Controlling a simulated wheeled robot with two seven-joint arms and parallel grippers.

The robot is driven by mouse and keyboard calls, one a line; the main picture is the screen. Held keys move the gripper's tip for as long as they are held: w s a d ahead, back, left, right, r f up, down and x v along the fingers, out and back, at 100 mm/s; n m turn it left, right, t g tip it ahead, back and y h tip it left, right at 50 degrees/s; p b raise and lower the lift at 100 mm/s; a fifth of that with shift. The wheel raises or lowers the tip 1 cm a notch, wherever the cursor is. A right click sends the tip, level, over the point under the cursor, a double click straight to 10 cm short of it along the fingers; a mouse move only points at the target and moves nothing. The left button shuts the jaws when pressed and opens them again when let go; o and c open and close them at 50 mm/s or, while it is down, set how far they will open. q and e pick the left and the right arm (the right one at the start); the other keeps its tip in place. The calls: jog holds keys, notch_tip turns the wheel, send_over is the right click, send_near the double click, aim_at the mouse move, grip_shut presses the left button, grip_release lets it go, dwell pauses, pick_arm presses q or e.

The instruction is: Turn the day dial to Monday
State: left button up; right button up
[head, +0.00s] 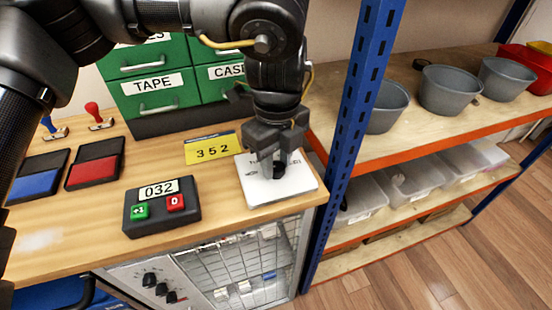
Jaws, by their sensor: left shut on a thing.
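The day dial is a white square plate (292,191) lying on the wooden bench near its right end, with a dark knob (279,168) at its middle. My left gripper (272,168) points down over the plate and is shut on the knob. The fingers and arm hide much of the plate's upper part, and the day marks are too small to read. I cannot tell which day the knob points to. My right gripper is not in view.
A counter box (160,216) reading 032 with green and red buttons sits left of the dial. A yellow 352 card (212,148) stands behind. Ink pads (95,163) and stamps lie at the left, green drawers (152,84) at the back. A blue post (352,130) rises close at the right.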

aim_at(277, 167)
pick_arm(q)
jog(key=o, duration=1)
jog(key=shift+c, duration=0.2)
jog(key=shift+r, duration=0.1)
notch_tip(277, 167, up, 11)
jog(key=shift+p, duration=0.35)
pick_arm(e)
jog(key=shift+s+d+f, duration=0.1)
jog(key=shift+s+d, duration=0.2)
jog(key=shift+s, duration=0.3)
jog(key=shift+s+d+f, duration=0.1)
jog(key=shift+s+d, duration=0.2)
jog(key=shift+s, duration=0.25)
pick_arm(q)
jog(key=shift+f, duration=0.2)
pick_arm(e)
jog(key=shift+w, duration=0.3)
